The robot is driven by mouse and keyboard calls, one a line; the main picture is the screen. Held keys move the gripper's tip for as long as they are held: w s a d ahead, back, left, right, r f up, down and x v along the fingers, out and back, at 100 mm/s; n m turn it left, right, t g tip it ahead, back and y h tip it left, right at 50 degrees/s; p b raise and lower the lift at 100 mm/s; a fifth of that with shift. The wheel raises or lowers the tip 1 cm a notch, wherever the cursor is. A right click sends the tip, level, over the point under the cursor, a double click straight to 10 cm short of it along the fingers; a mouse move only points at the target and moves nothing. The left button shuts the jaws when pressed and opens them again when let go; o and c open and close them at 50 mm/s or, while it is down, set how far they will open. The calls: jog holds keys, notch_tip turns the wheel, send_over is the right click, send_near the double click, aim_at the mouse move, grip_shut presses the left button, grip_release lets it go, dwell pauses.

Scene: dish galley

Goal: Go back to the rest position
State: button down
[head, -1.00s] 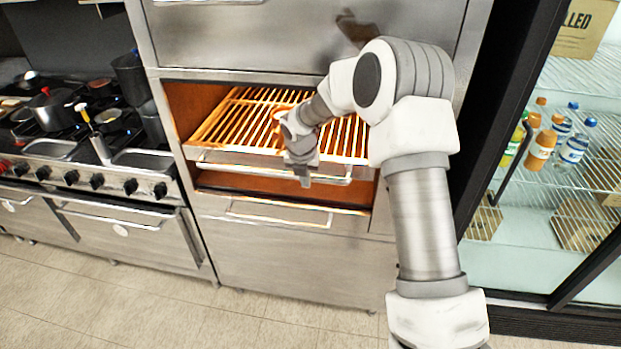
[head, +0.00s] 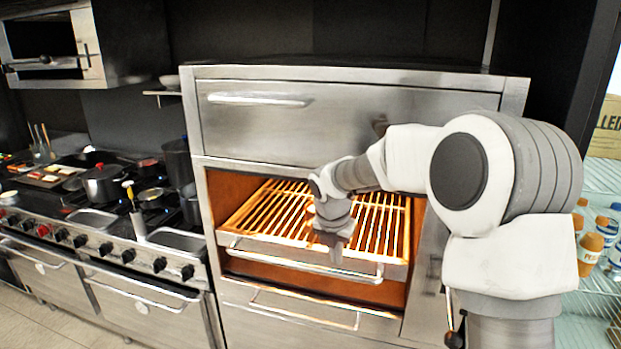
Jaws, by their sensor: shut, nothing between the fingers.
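My gripper (head: 335,250) is in the head view, in front of the glowing orange grill rack (head: 255,215) of the steel oven. It points down over the rack's front part, near the front handle bar (head: 300,262). It is shut with nothing held. My arm reaches in from the right and hides part of the rack and the oven front. I cannot tell whether the gripper touches the rack or the bar.
A stove (head: 120,215) with a pot (head: 103,183) and several pans stands at the left. A closed steel drawer front (head: 290,125) is above the rack. A fridge with bottles (head: 590,255) is at the right. Some floor (head: 50,318) shows at the lower left.

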jog(key=s+d+r+m+t, duration=0.1)
jog(key=s+d+r+m, duration=0.2)
jog(key=s+r+m, duration=0.4)
jog(key=s+d+r+m, duration=0.2)
jog(key=s+r+m, duration=0.2)
jog(key=s+m, duration=0.5)
jog(key=s+d+m+t+y, duration=0.1)
jog(key=s+m, duration=1.3)
jog(key=s, duration=0.2)
jog(key=shift+s+d, duration=0.25)
jog(key=shift+d, duration=0.1)
